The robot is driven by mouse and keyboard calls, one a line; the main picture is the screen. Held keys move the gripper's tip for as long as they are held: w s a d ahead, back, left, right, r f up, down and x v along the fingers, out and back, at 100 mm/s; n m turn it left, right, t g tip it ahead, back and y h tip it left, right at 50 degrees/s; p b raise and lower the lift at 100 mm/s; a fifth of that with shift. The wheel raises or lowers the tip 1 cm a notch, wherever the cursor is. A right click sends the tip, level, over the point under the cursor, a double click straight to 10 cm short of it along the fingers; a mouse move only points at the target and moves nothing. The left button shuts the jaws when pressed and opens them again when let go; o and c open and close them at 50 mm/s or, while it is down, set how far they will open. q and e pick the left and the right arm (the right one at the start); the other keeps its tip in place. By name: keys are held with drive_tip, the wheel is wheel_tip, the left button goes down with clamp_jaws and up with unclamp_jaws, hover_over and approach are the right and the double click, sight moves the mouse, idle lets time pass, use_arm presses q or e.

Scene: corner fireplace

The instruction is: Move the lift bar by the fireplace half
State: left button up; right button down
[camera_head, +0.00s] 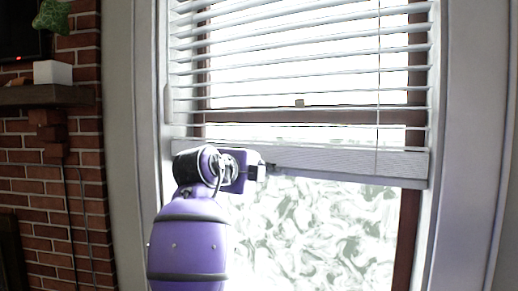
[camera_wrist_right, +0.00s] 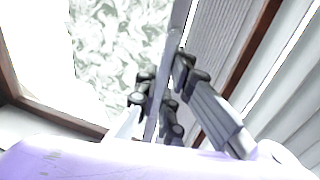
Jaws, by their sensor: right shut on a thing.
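The lift bar (camera_head: 350,163) is the pale bottom rail of the white window blind (camera_head: 300,60). It hangs across the window, slightly lower at its right end in the head view, with bare glass below it. My right gripper (camera_head: 268,169) is at the bar's lower edge, left of its middle. In the right wrist view, the dark jointed fingers of my right gripper (camera_wrist_right: 168,88) are closed on both sides of the thin bar edge (camera_wrist_right: 180,22). The fingers hide part of the bar there. My left gripper is in neither view.
A brick fireplace wall (camera_head: 82,190) with a dark mantel (camera_head: 45,96) is at the left. A white box (camera_head: 52,72) stands on the mantel. The window's white side trim (camera_head: 148,130) is close to my right arm.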

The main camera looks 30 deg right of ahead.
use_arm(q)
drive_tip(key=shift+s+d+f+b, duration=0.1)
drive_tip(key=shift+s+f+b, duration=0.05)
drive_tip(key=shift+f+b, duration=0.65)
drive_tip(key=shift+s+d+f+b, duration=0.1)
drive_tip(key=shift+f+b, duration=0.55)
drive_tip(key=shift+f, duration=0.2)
use_arm(e)
wheel_tip(320, 180, down, 9)
drive_tip(key=c, duration=1.8)
unclamp_jaws()
drive_tip(key=shift+c, duration=0.2)
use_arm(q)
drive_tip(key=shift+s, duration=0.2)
use_arm(e)
drive_tip(key=v, duration=1.2)
